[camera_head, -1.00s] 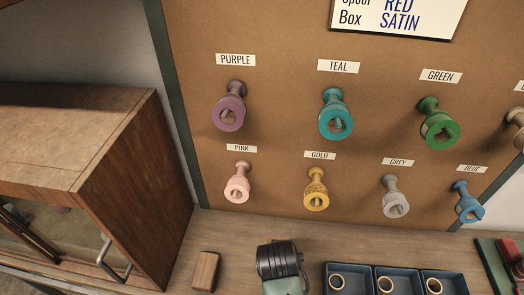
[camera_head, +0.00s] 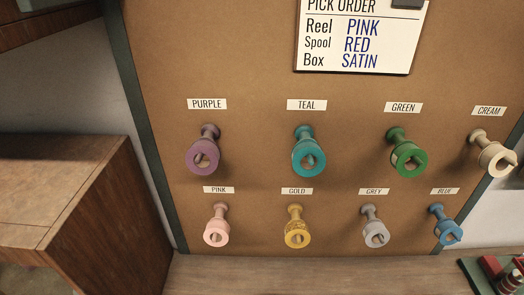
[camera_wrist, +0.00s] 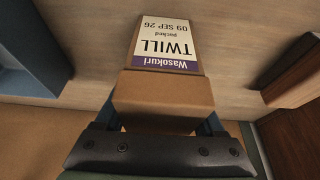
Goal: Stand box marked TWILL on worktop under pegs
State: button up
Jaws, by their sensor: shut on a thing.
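The brown box marked TWILL (camera_wrist: 160,92) shows in the wrist view, its white label with a purple Wasokuri band reading upside down. My gripper (camera_wrist: 165,122) is shut on this box at its near end; the fingers are mostly hidden by it. The pale wooden worktop (camera_wrist: 105,60) lies behind the box; I cannot tell whether they touch. In the head view the worktop (camera_head: 330,275) shows as a strip below the pegs, and neither box nor gripper is in view. The lower pegs hold pink (camera_head: 216,232), gold (camera_head: 297,233), grey (camera_head: 376,234) and blue (camera_head: 447,233) reels.
Upper pegs hold purple (camera_head: 203,157), teal (camera_head: 308,158), green (camera_head: 407,159) and cream (camera_head: 495,158) reels. A pick order card (camera_head: 355,35) names SATIN as the box. A wooden cabinet (camera_head: 100,220) stands left. A blue tray (camera_wrist: 30,60) and brown block (camera_wrist: 295,75) flank the box.

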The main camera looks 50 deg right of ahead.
jog(key=o, duration=1.5)
jog(key=p+v, duration=0.1)
jog(key=v, duration=1.1)
jog(key=shift+r, duration=0.15)
